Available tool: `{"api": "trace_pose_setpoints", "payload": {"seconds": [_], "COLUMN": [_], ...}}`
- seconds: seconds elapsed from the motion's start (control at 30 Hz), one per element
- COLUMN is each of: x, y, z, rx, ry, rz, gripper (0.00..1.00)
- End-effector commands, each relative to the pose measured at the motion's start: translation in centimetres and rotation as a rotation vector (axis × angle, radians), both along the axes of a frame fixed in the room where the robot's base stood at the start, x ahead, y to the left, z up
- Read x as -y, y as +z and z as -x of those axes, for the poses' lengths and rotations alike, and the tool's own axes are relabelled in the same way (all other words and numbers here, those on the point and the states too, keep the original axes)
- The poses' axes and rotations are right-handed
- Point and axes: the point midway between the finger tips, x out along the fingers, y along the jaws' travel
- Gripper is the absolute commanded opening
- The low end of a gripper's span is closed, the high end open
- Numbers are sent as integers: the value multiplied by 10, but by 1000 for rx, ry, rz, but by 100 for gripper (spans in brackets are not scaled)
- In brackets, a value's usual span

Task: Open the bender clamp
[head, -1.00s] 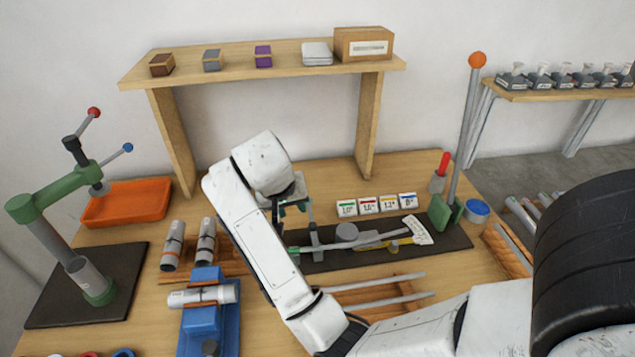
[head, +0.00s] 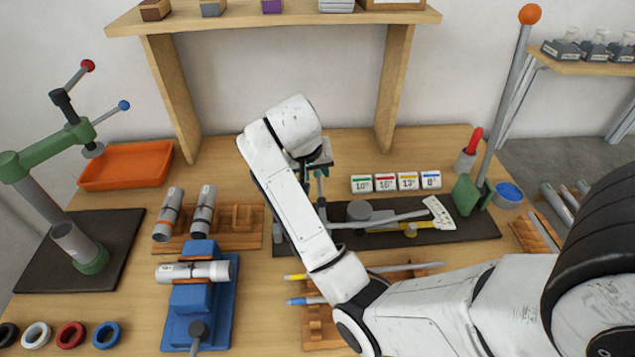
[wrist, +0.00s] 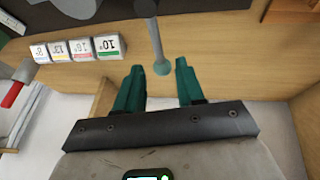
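The bender stands on a dark base plate (head: 470,226) in the middle right of the bench. It has a round grey die (head: 359,210), a long grey arm and a white scale plate (head: 438,211). The grey clamp lever with a teal ball knob (wrist: 162,68) rises at the bender's left end; in the head view the lever (head: 321,189) is partly hidden by my arm. My gripper (wrist: 160,68) is open, with its teal fingertips on either side of the knob and visible gaps to it. In the head view my arm hides most of the gripper.
A tall lever with an orange ball (head: 530,14) rises from a green block at right. Several labelled blocks (head: 397,182) stand behind the bender. A shelf (head: 270,20) spans the back. A blue vise (head: 199,300) and a green-armed press (head: 45,145) stand left.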

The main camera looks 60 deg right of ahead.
Motion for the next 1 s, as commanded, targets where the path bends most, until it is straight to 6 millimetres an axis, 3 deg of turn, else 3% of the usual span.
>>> {"api": "trace_pose_setpoints", "payload": {"seconds": [0.23,0.63,1.0], "x": [13,15,15], "y": [-26,-32,-31], "z": [-1,-1,-1], "rx": [-1,2,2], "ry": [-1,0,0], "rz": [0,0,0], "gripper": [38,38,3]}}
